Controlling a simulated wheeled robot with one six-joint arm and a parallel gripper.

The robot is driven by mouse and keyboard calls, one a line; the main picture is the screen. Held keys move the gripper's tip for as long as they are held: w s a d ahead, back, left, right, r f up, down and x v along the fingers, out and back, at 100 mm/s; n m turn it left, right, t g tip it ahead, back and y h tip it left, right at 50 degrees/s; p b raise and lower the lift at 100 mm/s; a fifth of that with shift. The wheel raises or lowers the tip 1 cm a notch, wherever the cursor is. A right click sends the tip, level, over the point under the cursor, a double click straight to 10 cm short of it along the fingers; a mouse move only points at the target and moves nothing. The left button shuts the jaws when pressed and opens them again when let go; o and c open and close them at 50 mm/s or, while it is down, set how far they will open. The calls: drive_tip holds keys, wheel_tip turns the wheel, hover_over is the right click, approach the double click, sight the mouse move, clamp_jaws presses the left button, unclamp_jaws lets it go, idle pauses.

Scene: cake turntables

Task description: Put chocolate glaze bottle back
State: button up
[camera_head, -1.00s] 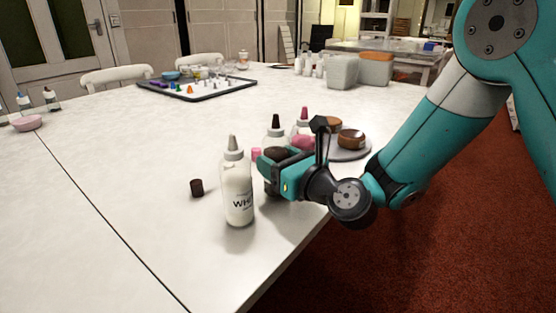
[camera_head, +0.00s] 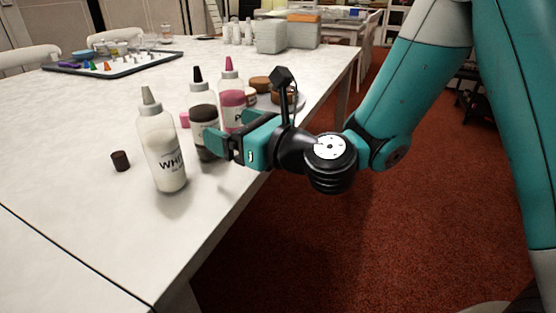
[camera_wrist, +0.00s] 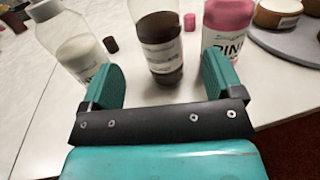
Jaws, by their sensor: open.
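The chocolate glaze bottle (camera_head: 203,117), clear with dark brown content and a dark nozzle tip, stands upright on the white table between the white glaze bottle (camera_head: 163,150) and the pink glaze bottle (camera_head: 231,99). In the wrist view the chocolate bottle (camera_wrist: 160,47) stands ahead, between the lines of the two fingers; its top is cut off. My gripper (camera_head: 222,147) is open and empty at the chocolate bottle's right side in the head view. In the wrist view its fingers (camera_wrist: 162,84) are spread, with the white bottle (camera_wrist: 72,45) beyond the left one and the pink bottle (camera_wrist: 227,30) beyond the right one.
A dark brown cap (camera_head: 120,161) and a pink cap (camera_head: 185,119) lie on the table (camera_head: 75,205). A turntable (camera_head: 298,102) with small cakes stands behind my gripper. A tray of small pieces (camera_head: 125,65) is further back. The table's left front is clear.

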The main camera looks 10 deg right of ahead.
drive_tip(key=shift+f+b+v, duration=0.25)
drive_tip(key=shift+b+v, duration=0.3)
drive_tip(key=shift+v, duration=0.5)
drive_tip(key=shift+s+r+b, duration=0.1)
drive_tip(key=shift+s+b, duration=0.1)
drive_tip(key=shift+b, duration=0.35)
drive_tip(key=b+v, duration=0.8)
drive_tip(key=b, duration=0.3)
drive_tip(key=s+d+f+n+g+h+p, duration=0.25)
drive_tip(key=s+f+n+g+h, duration=0.35)
drive_tip(key=n, duration=1.1)
drive_tip(key=s+d+f+n+g+h+p, duration=0.2)
drive_tip(key=s+f+n+g, duration=0.45)
drive_tip(key=n, duration=1.15)
wheel_tip(320, 180, up, 39)
drive_tip(key=s+g+p, duration=0.1)
drive_tip(key=s+p, duration=0.1)
drive_tip(key=p, duration=3.6)
drive_tip(key=shift+a+r+p, duration=0.2)
drive_tip(key=shift+a+p, duration=0.2)
